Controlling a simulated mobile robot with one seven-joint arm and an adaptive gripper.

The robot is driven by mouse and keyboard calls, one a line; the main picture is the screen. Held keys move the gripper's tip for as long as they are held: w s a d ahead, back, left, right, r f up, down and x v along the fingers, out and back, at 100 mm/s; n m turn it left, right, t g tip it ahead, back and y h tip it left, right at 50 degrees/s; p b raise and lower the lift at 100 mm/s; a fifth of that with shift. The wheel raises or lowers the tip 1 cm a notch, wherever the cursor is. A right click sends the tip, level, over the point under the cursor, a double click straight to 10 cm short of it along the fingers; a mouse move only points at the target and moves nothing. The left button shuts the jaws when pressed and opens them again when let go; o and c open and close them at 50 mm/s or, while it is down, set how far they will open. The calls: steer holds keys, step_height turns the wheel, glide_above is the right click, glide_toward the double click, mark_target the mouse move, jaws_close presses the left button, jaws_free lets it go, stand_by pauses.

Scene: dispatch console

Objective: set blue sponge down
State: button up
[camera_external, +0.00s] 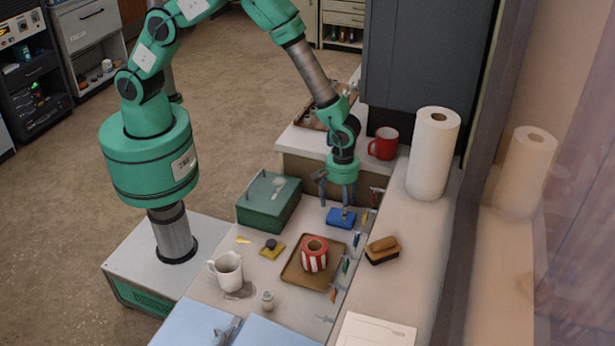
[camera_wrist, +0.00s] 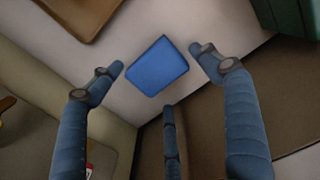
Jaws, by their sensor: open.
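The blue sponge (camera_external: 341,217) lies on the pale console top, between the green box and the edge with the small coloured items. In the wrist view the blue sponge (camera_wrist: 157,66) rests flat, slightly turned, with the fingers apart around it. My gripper (camera_external: 343,197) is directly above the sponge, pointing down. In the wrist view my gripper (camera_wrist: 160,75) is open, its fingers spread left, right and below the sponge, with clear gaps. The sponge is not held.
A green box (camera_external: 268,202) stands left of the sponge. A brown tray (camera_external: 290,272) with a red-and-white striped cup (camera_external: 314,254) is in front. A brown-and-black brush (camera_external: 382,250), red mug (camera_external: 383,143) and paper roll (camera_external: 433,155) stand to the right. A white pitcher (camera_external: 227,268) is front left.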

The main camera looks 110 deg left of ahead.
step_height(320, 180, up, 8)
steer(key=p, duration=0.1)
steer(key=shift+r, duration=0.2)
stand_by(0.7)
step_height(320, 180, up, 16)
steer(key=m+t, duration=0.1)
steer(key=m, duration=0.3)
glide_above(339, 215)
steer(key=s, duration=0.5)
steer(key=s+r+m+t, duration=0.2)
steer(key=s+r+m, duration=0.2)
steer(key=s+r, duration=0.7)
steer(key=s+r+m+t, duration=0.1)
steer(key=s+r+m, duration=0.4)
steer(key=s, duration=0.7)
steer(key=s+r+m+t, duration=0.1)
steer(key=s+r+m, duration=0.4)
steer(key=s, duration=0.8)
step_height(339, 215, up, 3)
steer(key=shift+s+d+r+t, duration=0.1)
steer(key=shift+s+d+t, duration=0.2)
steer(key=shift+d, duration=0.1)
